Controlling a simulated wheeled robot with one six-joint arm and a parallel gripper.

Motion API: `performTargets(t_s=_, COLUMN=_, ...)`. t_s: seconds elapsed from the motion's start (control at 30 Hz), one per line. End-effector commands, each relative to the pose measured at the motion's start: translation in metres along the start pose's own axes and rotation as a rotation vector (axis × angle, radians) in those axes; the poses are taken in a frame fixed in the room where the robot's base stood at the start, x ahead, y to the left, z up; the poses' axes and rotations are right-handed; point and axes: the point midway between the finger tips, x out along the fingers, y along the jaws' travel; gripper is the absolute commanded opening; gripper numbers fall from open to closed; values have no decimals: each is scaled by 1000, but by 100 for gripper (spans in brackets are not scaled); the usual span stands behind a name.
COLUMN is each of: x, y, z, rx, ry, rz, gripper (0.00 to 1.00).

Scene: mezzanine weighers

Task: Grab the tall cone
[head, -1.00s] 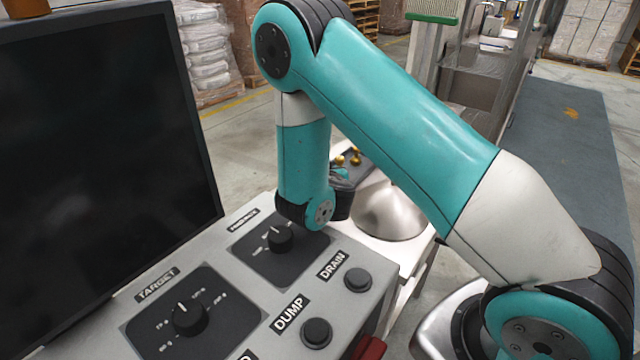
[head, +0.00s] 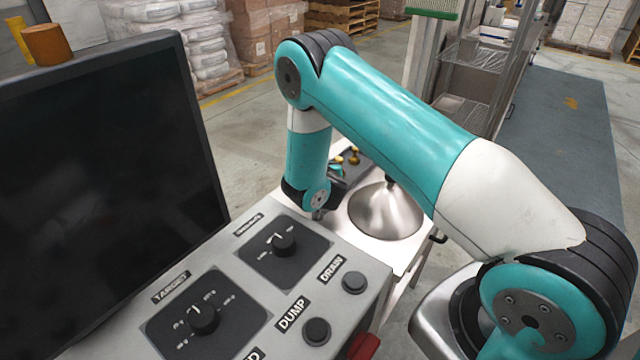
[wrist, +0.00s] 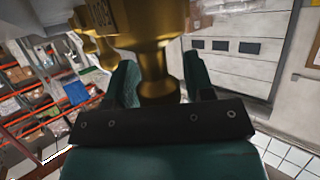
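In the wrist view, a brass, gold-coloured piece (wrist: 156,72) with engraved marks and a narrow neck fills the space between my fingers. My gripper (wrist: 160,62) has its two green fingers apart, one on each side of the neck; I cannot tell whether they touch it. In the head view, small brass tops (head: 354,156) show behind my arm, by a dark tray. A wide silver cone (head: 382,216) with a dark knob stands on the white table, partly behind my arm. I cannot tell which piece is the tall cone.
A control console (head: 250,312) with knobs and buttons and a dark monitor (head: 105,190) stand at the near left. The white table (head: 345,222) is beyond the console. Wrapped pallets (head: 265,40) stand at the back. Grey floor is open behind the table.

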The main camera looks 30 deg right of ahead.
Motion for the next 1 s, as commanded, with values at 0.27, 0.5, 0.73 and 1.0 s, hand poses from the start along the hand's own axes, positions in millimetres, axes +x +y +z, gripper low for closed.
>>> performTargets(t_s=0.27, x=0, y=0, z=-1, rx=0, ry=2, rz=0, gripper=0)
performTargets(t_s=0.5, x=-1, y=0, z=-3, rx=0, ry=3, rz=0, gripper=0)
performTargets(t_s=0.73, x=-6, y=0, z=-18, rx=2, ry=5, rz=0, gripper=0)
performTargets(t_s=1.0, x=-27, y=0, z=-69, rx=5, ry=8, rz=-1, gripper=0)
